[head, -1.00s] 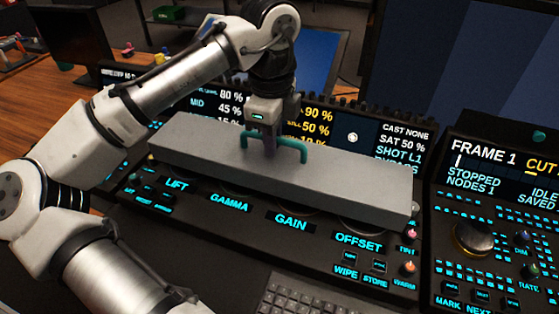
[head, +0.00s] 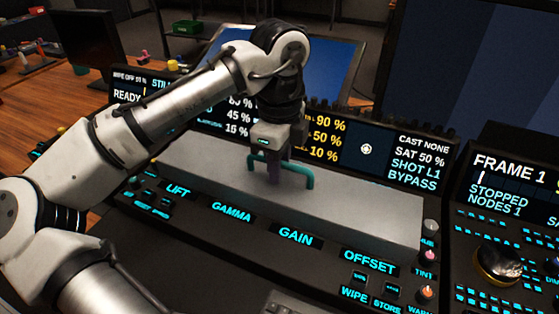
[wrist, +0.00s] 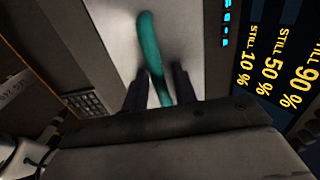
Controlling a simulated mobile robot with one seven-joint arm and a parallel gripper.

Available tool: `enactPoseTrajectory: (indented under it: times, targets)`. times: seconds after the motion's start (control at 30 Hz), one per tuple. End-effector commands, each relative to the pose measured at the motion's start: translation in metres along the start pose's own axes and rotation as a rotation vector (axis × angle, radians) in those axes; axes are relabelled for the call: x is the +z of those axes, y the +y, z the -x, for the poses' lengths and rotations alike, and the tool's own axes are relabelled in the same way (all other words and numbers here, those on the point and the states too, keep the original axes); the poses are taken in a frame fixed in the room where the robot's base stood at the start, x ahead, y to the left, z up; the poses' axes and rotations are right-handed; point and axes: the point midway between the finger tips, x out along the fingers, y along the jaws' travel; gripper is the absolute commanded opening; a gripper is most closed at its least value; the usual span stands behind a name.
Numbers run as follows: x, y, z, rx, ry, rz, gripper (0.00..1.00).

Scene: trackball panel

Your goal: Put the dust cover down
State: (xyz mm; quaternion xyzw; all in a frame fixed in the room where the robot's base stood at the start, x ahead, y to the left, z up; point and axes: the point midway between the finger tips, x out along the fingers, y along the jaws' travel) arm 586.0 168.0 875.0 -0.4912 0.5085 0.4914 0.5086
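The dust cover (head: 350,205) is a long grey slab with a teal handle (head: 309,176) on top. In the head view it lies over the middle strip of the trackball panel (head: 270,258), just behind the LIFT, GAMMA, GAIN and OFFSET labels, and looks seated there. My gripper (head: 275,175) points down at the handle. In the wrist view its two dark fingers (wrist: 160,88) stand on either side of the teal bar, with a light gap on the right side, so it looks open around the handle. The trackballs are hidden under the cover.
Lit screens (head: 410,160) stand close behind the cover. Knobs (head: 428,258) sit at its right end, and a second panel with a large ball (head: 498,262) is farther right. A keyboard (wrist: 86,102) lies in front of the panel.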

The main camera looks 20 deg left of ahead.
Motion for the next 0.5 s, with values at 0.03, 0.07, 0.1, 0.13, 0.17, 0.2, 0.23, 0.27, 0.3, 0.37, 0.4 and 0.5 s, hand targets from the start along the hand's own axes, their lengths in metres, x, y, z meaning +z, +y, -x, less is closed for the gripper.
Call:
enactPoseTrajectory:
  times: [0.03,0.07,0.1,0.13,0.17,0.2,0.23,0.27,0.3,0.37,0.4,0.5]
  targets:
    - [0.000,0.000,0.000,0.000,0.000,0.000,0.34]
    - [0.000,0.000,0.000,0.000,0.000,0.000,0.34]
    - [0.000,0.000,0.000,0.000,0.000,0.000,0.34]
    - [0.000,0.000,0.000,0.000,0.000,0.000,0.34]
    - [0.000,0.000,0.000,0.000,0.000,0.000,0.34]
    - [0.000,0.000,0.000,0.000,0.000,0.000,0.34]
    - [0.000,0.000,0.000,0.000,0.000,0.001,0.34]
    - [0.000,0.000,0.000,0.000,0.000,0.001,0.34]
    - [0.000,0.000,0.000,0.000,0.000,0.001,0.34]
    - [0.000,0.000,0.002,-0.001,-0.001,0.001,0.34]
    - [0.001,0.000,0.004,-0.001,-0.001,0.002,0.34]
    - [0.000,-0.001,0.018,-0.002,0.002,0.000,0.34]
